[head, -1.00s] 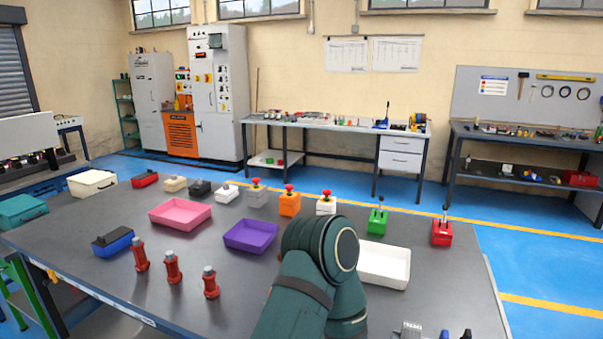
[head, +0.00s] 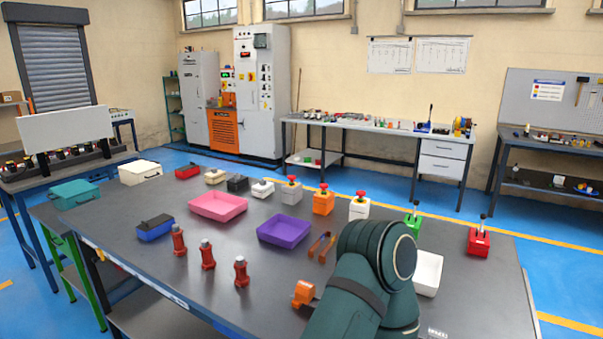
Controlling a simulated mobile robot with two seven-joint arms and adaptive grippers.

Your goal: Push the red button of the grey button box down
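The grey button box (head: 291,192) stands upright at the back of the dark table, left of the orange button box. Its button (head: 292,180) is on top; it is small here and looks duller than the red buttons beside it. I cannot tell how far down it sits. One dark green arm of mine rises from the bottom, right of the middle, and bends at a rounded joint. Neither gripper shows, and nothing of mine is seen touching the grey box.
The orange box (head: 323,203) and white box (head: 359,209) with red buttons stand right of the grey one. A purple tray (head: 284,231), pink tray (head: 218,207) and several red posts (head: 207,255) are nearer.

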